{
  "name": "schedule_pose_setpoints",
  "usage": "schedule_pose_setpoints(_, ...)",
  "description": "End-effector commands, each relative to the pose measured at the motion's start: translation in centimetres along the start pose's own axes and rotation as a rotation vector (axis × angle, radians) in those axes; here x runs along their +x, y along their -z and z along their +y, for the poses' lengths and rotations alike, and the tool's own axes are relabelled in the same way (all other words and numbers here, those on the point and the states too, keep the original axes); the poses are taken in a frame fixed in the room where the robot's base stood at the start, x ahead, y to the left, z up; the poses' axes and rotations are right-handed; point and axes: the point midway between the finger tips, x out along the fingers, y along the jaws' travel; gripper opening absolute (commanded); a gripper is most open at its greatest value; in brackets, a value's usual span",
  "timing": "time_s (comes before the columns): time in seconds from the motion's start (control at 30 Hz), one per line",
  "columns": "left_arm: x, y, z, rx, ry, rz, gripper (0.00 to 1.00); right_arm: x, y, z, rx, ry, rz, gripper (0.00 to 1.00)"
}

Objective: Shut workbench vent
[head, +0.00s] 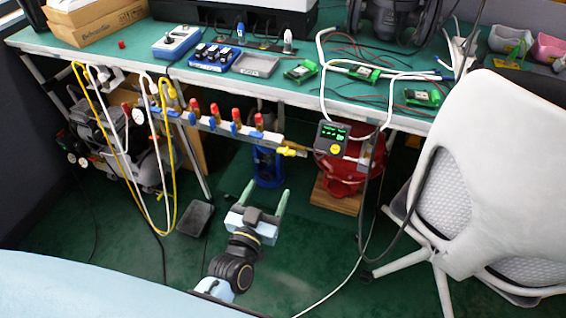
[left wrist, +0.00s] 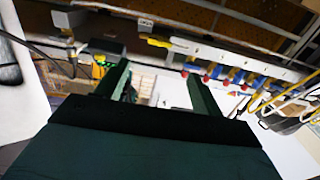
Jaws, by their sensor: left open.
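A metal manifold bar (head: 222,126) with several red-topped blue valves runs under the front edge of the workbench (head: 290,96). A yellow lever handle (head: 291,152) sits at its right end, roughly in line with the bar. In the left wrist view the yellow handle (left wrist: 157,43) is above the gap between my fingers, and the manifold bar (left wrist: 230,60) runs off to the right. My left gripper (head: 266,188) is open and empty, below and in front of the handle, apart from it. My right gripper is not in view.
A black positioner box with a green display (head: 333,138) hangs right of the handle, by a red vessel (head: 345,172). Yellow and white hoses (head: 155,150) loop down at left. A white chair (head: 490,180) stands at right. The floor around my gripper is open.

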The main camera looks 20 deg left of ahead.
Motion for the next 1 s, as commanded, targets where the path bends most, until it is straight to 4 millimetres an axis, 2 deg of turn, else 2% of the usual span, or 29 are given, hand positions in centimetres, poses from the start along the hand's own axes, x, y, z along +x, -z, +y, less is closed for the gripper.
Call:
schedule_pose_setpoints(0.3, 6.5, -0.1, 0.0, 0.0, 0.0, 0.002, 0.67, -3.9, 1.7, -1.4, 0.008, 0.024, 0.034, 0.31)
schedule_pose_setpoints(0.5, 9.7, -0.2, 0.0, -0.001, 0.001, 0.0, 0.67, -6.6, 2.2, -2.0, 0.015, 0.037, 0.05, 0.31)
schedule_pose_setpoints(0.7, 11.4, -0.2, 0.0, 0.0, 0.0, -0.002, 0.67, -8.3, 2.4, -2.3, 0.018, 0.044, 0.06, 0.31)
schedule_pose_setpoints(1.0, 11.9, -0.1, 0.0, 0.0, 0.0, -0.003, 0.67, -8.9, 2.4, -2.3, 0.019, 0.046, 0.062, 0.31)
